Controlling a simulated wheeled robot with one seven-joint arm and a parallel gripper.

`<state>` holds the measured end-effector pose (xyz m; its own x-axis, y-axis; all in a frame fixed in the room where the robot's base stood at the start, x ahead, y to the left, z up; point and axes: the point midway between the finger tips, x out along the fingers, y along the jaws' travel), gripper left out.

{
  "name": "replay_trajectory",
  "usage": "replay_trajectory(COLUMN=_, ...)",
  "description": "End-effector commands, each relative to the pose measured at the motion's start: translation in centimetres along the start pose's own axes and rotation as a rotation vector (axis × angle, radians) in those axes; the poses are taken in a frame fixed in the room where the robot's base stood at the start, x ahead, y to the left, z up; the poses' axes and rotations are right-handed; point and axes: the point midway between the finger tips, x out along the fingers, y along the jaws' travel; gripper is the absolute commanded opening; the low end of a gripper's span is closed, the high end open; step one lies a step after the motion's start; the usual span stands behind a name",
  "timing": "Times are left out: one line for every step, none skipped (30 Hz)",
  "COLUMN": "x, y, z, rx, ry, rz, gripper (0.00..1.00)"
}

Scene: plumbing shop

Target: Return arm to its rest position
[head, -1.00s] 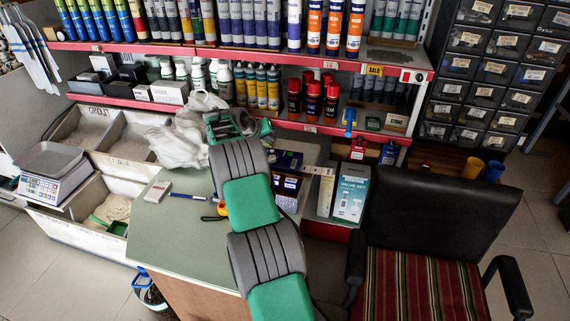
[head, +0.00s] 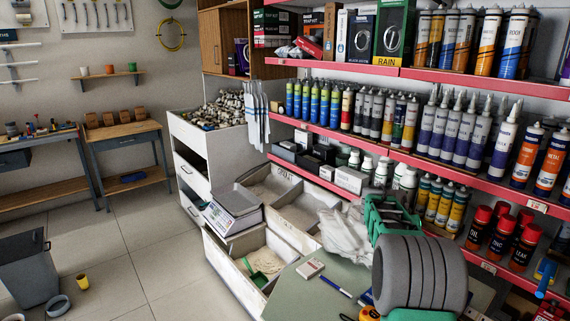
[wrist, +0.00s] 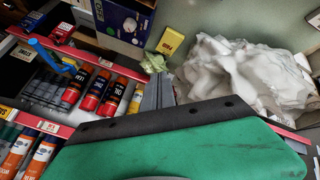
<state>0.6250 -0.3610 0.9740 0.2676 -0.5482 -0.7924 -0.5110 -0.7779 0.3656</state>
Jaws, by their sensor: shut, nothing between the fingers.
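My arm (head: 420,275) reaches up from the lower right of the head view, over the green-grey counter. My gripper (head: 388,218) is at its far end, beside a crumpled heap of white plastic bags (head: 345,238) and in front of the shelves. In the wrist view, my gripper's grey fingers (wrist: 158,92) are together with nothing held. The white bags (wrist: 240,75) lie just to their right there; I cannot tell whether the fingers touch them. My green gripper housing fills the bottom of that view.
Red-edged shelves (head: 480,175) with tubes and cans stand close behind my arm. The counter (head: 315,290) carries a small white box (head: 310,268) and a pen (head: 336,287). Bins (head: 285,245) and a scale (head: 232,205) stand left of it. The tiled floor (head: 130,260) is mostly open at left.

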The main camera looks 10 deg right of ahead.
Motion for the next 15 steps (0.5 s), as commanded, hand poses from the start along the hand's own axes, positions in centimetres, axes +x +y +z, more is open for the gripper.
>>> replay_trajectory(x=-3.6, y=-2.0, z=1.0, rx=-0.025, ry=0.005, rz=-0.056, gripper=0.00)
replay_trajectory(x=-5.5, y=-3.2, z=2.0, rx=-0.041, ry=0.001, rz=-0.091, gripper=0.00)
replay_trajectory(x=-8.1, y=-4.7, z=3.4, rx=-0.063, ry=-0.003, rz=-0.137, gripper=0.00)
replay_trajectory(x=-9.9, y=-5.8, z=4.7, rx=-0.079, ry=-0.008, rz=-0.171, gripper=0.00)
replay_trajectory(x=-11.7, y=-6.8, z=6.1, rx=-0.096, ry=-0.013, rz=-0.203, gripper=0.00)
replay_trajectory(x=-14.0, y=-8.0, z=8.2, rx=-0.120, ry=-0.020, rz=-0.247, gripper=0.00)
replay_trajectory(x=-15.6, y=-8.9, z=9.8, rx=-0.140, ry=-0.027, rz=-0.279, gripper=0.00)
replay_trajectory(x=-17.2, y=-9.7, z=11.7, rx=-0.159, ry=-0.035, rz=-0.309, gripper=0.00)
replay_trajectory(x=-19.1, y=-10.7, z=14.3, rx=-0.187, ry=-0.047, rz=-0.349, gripper=0.00)
replay_trajectory(x=-20.4, y=-11.4, z=16.3, rx=-0.209, ry=-0.055, rz=-0.378, gripper=0.00)
replay_trajectory(x=-21.7, y=-11.9, z=18.4, rx=-0.229, ry=-0.065, rz=-0.405, gripper=0.00)
replay_trajectory(x=-23.1, y=-12.6, z=21.3, rx=-0.259, ry=-0.077, rz=-0.441, gripper=0.00)
replay_trajectory(x=-24.0, y=-13.0, z=23.4, rx=-0.280, ry=-0.088, rz=-0.465, gripper=0.00)
replay_trajectory(x=-24.8, y=-13.4, z=25.4, rx=-0.300, ry=-0.098, rz=-0.486, gripper=0.00)
replay_trajectory(x=-25.6, y=-13.7, z=27.8, rx=-0.325, ry=-0.111, rz=-0.511, gripper=0.00)
